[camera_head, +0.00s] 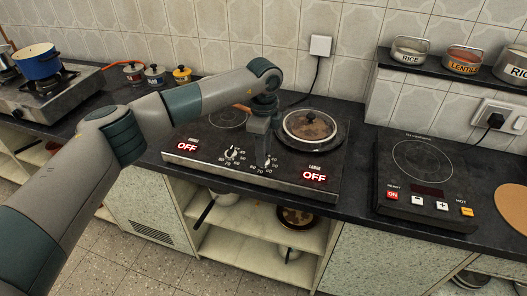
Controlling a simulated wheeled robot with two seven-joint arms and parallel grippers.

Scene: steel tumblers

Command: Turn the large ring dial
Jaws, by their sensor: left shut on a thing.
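A black double induction hob (195,163) sits on the dark counter. Its right dial, the large ring dial (267,163), is on the front panel, with numbers around it and mostly hidden by my gripper. The red "LARGE" display (314,176) to its right reads OFF. My left gripper (264,155) points down over this dial and is shut on it; the fingertips are small and hard to make out. A glass-lidded pan (310,127) stands on the right ring, just right of the gripper. My right gripper is not in view.
The hob's left dial (231,153) is close by, and the left display (186,146) also reads OFF. A separate single hob (428,175) is at the right. A shelf with labelled tins (409,52) is above it. A blue pot (38,62) stands on the gas stove at the left.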

